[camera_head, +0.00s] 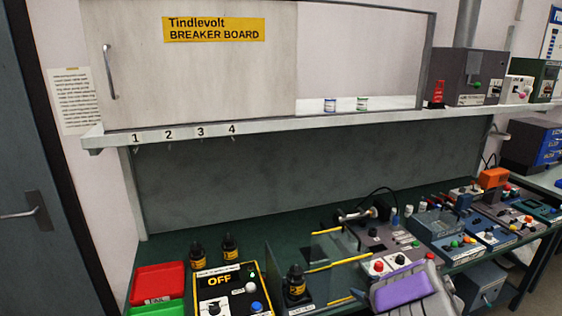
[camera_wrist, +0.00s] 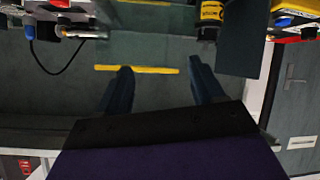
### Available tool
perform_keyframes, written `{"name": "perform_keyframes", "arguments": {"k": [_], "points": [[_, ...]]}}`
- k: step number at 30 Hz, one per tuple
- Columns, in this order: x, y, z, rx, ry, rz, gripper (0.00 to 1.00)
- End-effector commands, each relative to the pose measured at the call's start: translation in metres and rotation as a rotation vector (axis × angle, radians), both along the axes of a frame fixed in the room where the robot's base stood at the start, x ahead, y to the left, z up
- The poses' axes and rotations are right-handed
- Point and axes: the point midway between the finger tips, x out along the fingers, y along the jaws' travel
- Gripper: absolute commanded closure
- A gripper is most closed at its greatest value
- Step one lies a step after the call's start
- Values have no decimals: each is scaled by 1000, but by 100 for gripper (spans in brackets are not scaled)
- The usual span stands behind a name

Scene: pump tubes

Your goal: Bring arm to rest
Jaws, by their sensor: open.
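My gripper (camera_wrist: 162,88) shows in the wrist view with its two dark fingers spread apart and nothing between them. A yellow strip (camera_wrist: 137,69) on the bench lies beyond the fingertips. In the camera_head view, the purple and grey body of my arm is low at the right of centre, over the front of the green bench (camera_head: 200,240). The fingers are hard to make out there. My gripper appears to hang above the bench, apart from the things on it.
A clear panel (camera_head: 305,262) stands left of my arm, near a black bottle (camera_head: 296,283) and the "OFF" box (camera_head: 226,290). A red tray (camera_head: 158,282) is at the left. Several control boxes (camera_head: 450,243) crowd the right. A shelf (camera_head: 300,121) runs above the bench.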

Motion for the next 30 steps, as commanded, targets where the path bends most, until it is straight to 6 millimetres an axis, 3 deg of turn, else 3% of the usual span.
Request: {"name": "perform_keyframes", "arguments": {"k": [8,11,16,19,23,26,30], "points": [[0,-69,59,-195,-9,-267,32],[-15,-93,93,-271,8,-417,32],[-67,-110,137,-339,94,-663,32],[-108,-106,151,-340,178,-779,32],[-166,-89,154,-301,331,-884,32],[-215,-67,147,-253,476,-920,32],[-287,-19,134,-182,705,-897,32]]}}
